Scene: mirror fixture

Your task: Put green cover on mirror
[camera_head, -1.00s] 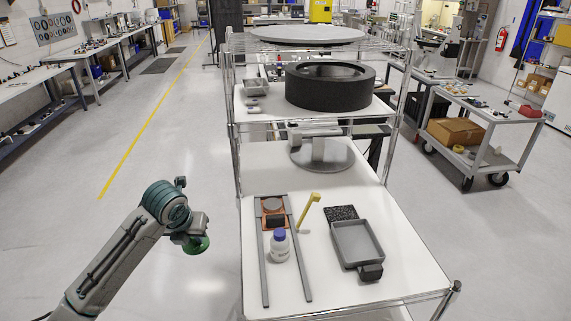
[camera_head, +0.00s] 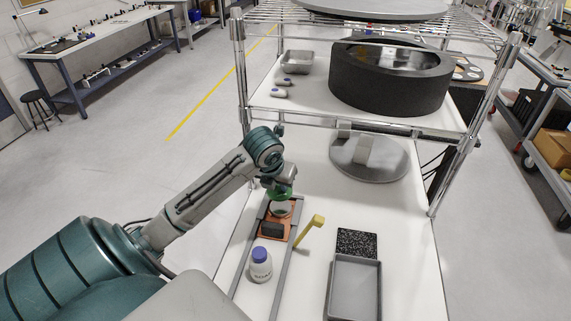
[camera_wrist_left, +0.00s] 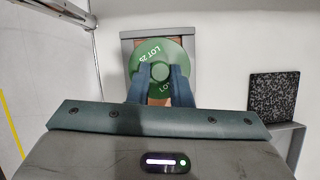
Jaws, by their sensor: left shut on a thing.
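The green cover (camera_wrist_left: 143,65) is a round disc with white "LOT" lettering and a central knob. My left gripper (camera_head: 281,184) is shut on it, with both fingers at the knob in the left wrist view (camera_wrist_left: 160,82). The cover (camera_head: 279,194) is held above the mirror (camera_head: 280,209), a small round disc on an orange-brown plate (camera_head: 290,229) between two grey rails. Whether the cover touches the mirror, I cannot tell; the cover hides most of it in the wrist view. My right gripper does not show.
A white bottle with a blue cap (camera_head: 261,265) stands near the rails. A yellow upright piece (camera_head: 310,231) is just right of them. A grey tray (camera_head: 355,290) and black speckled pad (camera_head: 357,243) lie further right. A wire shelf post (camera_head: 241,75) stands behind.

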